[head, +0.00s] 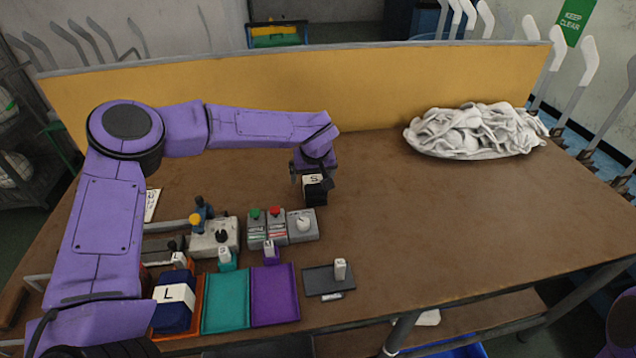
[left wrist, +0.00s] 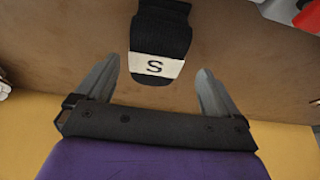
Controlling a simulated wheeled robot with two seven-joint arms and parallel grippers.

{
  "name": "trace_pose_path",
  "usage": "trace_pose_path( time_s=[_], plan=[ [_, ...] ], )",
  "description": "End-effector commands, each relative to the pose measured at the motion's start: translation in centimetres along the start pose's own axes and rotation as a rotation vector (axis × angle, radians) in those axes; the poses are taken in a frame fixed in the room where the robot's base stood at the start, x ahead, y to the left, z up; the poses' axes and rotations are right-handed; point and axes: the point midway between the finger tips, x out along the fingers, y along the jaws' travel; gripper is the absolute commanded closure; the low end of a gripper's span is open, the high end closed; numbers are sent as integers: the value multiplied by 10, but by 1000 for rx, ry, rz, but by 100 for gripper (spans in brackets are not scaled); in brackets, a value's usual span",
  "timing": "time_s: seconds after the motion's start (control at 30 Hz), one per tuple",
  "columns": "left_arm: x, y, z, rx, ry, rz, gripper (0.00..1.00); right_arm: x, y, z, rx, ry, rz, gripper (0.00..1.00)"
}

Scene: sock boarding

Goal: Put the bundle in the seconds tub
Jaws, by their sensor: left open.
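A black bundle with a white band marked "S" (head: 316,190) is on the brown table behind the control boxes; it also shows in the left wrist view (left wrist: 160,45). My left gripper (left wrist: 158,72) is open and empty, just above the bundle. In the left wrist view the banded end shows between the two fingertips, apart from both. In the head view the gripper (head: 312,172) partly covers the bundle. A blue tub edge (head: 450,347) shows below the table's front; I cannot tell if it is the seconds tub. My right gripper is out of view.
An orange tray (head: 197,318) holds a navy bundle marked "L" (head: 174,304). Teal (head: 226,302) and purple (head: 275,296) trays look empty. Control boxes (head: 268,231) stand behind them. A white sock pile (head: 475,132) lies at back right, by a yellow panel (head: 380,90). The table's right front is clear.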

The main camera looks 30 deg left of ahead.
Motion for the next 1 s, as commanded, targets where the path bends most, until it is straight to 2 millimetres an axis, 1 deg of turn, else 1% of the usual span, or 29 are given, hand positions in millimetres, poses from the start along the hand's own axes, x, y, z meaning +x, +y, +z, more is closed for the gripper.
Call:
trace_pose_path(
  time_s=[0.07,0.2,0.33,0.47,0.77,0.8,0.87,0.9,0.97,1.0],
  plan=[
    [11,4,-2,2,-5,-5,4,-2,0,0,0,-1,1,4],
    [41,10,-3,5,-12,-12,4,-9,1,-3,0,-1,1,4],
    [65,11,-4,4,-13,-13,4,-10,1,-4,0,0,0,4],
    [71,12,-4,4,-12,-12,4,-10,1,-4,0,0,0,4],
    [71,12,-4,4,-12,-11,4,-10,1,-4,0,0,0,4],
    [71,12,-4,4,-12,-11,8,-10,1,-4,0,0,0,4],
    [71,12,-4,4,-12,-11,27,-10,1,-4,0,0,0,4],
    [71,12,-4,4,-12,-11,40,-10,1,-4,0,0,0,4],
    [71,12,-4,4,-12,-11,60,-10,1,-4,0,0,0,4],
    [71,12,-4,4,-12,-11,64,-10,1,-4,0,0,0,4]
  ],
)
